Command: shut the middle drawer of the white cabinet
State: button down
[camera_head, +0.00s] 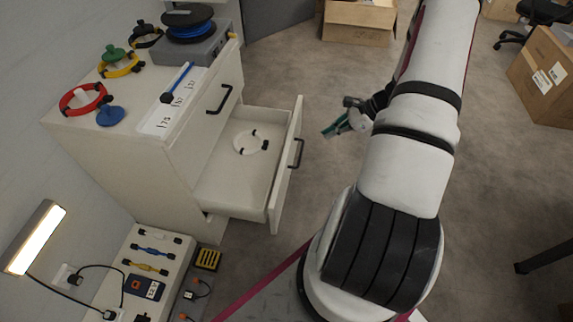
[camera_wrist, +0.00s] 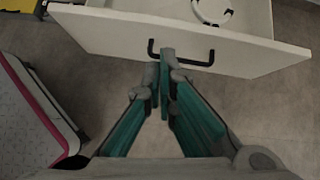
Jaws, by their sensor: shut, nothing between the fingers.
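The white cabinet (camera_head: 125,140) stands at the left in the head view. Its open drawer (camera_head: 228,185), just below the top drawer, is pulled well out and holds a white ring-shaped item (camera_head: 250,143). The drawer front with its black handle (camera_head: 297,154) faces my gripper (camera_head: 327,132). In the wrist view, the drawer front (camera_wrist: 240,52) spans the top, with its handle (camera_wrist: 205,63) by my fingertips. My gripper (camera_wrist: 164,62) is shut and empty, its teal fingers together. The tips overlap the handle in the picture; whether they touch it I cannot tell.
The top drawer, with a black handle (camera_head: 219,99), appears shut. Cable rings and a grey device (camera_head: 192,45) sit on the cabinet top. A low board with tools (camera_head: 150,265) lies at the lower left. Cartons (camera_head: 358,22) stand further back. Grey floor is clear around the drawer front.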

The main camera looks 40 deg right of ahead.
notch_tip(320, 180, down, 6)
jog(key=s+r+m, duration=0.1)
jog(key=s+m, duration=0.1)
jog(key=b, duration=0.3)
send_over(298, 164)
jog(key=shift+t, duration=0.3)
jog(key=shift+f, duration=3.7)
